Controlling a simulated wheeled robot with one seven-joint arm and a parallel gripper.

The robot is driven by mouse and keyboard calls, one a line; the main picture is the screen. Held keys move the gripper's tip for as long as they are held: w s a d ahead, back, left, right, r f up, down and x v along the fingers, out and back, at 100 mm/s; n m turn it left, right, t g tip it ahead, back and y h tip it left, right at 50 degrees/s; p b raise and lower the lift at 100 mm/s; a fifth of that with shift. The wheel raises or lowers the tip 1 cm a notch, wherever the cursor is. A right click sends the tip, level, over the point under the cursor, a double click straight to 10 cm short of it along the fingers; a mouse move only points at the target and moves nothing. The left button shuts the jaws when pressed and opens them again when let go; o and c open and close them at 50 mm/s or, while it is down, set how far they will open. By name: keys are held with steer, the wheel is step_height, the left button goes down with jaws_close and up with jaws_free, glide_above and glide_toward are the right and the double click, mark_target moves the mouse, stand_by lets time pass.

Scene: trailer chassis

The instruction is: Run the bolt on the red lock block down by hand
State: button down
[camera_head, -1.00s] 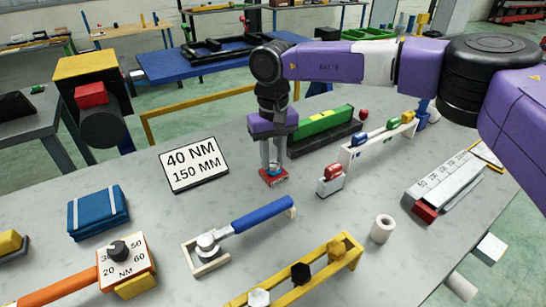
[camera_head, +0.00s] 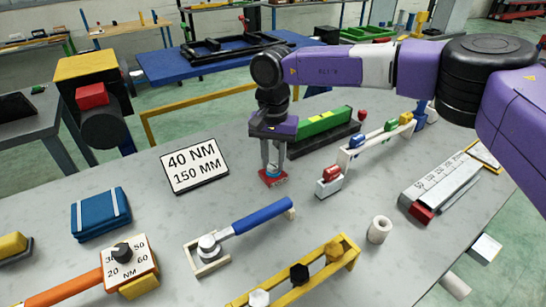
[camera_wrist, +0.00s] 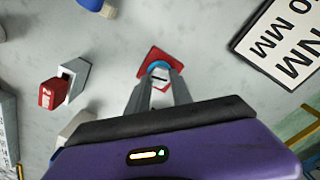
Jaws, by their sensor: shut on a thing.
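The red lock block (camera_head: 276,182) sits on the grey bench, with a white label on its near side. It also shows in the wrist view (camera_wrist: 146,74). My gripper (camera_head: 272,171) points down onto it from above. Its fingers are shut on the bolt's blue head (camera_wrist: 158,66), at the top of the block. The fingers hide most of the bolt, so I cannot tell how far down it sits.
A sign reading 40 NM, 150 MM (camera_head: 195,166) stands left of the block. A red-topped piece (camera_head: 331,174) in a white holder stands close on the right. A blue-handled wrench (camera_head: 255,219) lies in front. A green-topped block (camera_head: 322,122) stands behind.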

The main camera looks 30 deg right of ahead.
steer(key=m, duration=0.3)
steer(key=m+p, duration=0.1)
steer(key=shift+d+r+m, duration=0.1)
steer(key=shift+r+m, duration=0.2)
steer(key=m, duration=0.3)
steer(key=shift+m+p, duration=0.3)
steer(key=shift+m, duration=0.1)
steer(key=m, duration=0.3)
steer(key=shift+s+m, duration=0.1)
steer(key=shift+m, duration=0.2)
steer(key=m+p, duration=0.1)
steer(key=m, duration=0.3)
steer(key=shift+s+m, duration=0.1)
steer(key=shift+m, duration=0.2)
steer(key=m, duration=0.4)
steer(key=shift+p, duration=0.35)
steer(key=m, duration=0.4)
steer(key=shift+a, duration=0.2)
steer(key=m+p, duration=0.1)
steer(key=m, duration=0.3)
steer(key=shift+a+m, duration=0.15)
steer(key=shift+m, duration=1.95)
